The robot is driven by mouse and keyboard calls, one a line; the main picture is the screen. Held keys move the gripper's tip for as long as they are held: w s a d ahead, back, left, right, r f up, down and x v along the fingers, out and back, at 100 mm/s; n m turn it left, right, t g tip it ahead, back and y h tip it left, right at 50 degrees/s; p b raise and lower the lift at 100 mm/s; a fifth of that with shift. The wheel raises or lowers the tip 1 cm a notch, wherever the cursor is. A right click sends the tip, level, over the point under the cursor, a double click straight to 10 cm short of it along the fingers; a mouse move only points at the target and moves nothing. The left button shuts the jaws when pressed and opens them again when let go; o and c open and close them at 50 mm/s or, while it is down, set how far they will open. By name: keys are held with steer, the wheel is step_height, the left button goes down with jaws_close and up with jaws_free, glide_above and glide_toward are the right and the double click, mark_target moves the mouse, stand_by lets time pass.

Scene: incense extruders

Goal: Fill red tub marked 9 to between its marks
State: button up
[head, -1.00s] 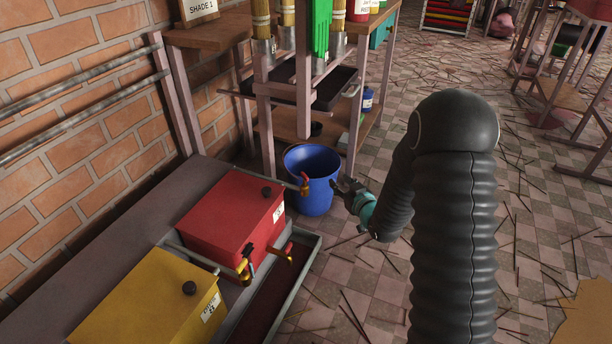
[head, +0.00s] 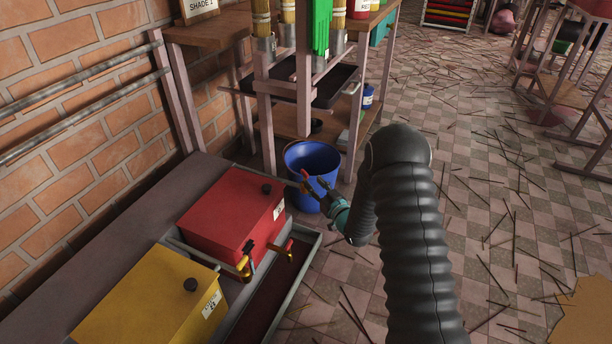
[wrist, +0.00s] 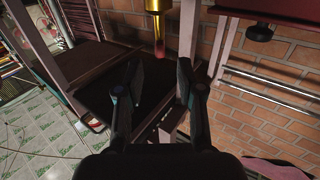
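The red tub (head: 232,208) sits on the grey ledge by the brick wall. Its white label (head: 279,209) is too small to read, and I cannot see level marks. A brass tap with a red handle (head: 306,183) sticks out near its far end, beside the blue bucket. My gripper (head: 322,187) is close to this tap, in front of the bucket. In the wrist view my gripper (wrist: 158,95) has its two fingers apart with nothing held between them. A brass part with a reddish end (wrist: 157,22) lies just beyond the fingertips. I cannot tell whether they touch.
A yellow tub (head: 145,300) stands nearer on the ledge. More taps (head: 290,252) hang over a dark trough (head: 262,305). The blue bucket (head: 312,160) stands on the floor. A wooden rack (head: 305,112) is behind it. Tiled floor with scattered sticks lies to the right.

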mark_target(308, 177)
steer(key=shift+x, duration=3)
jaws_close()
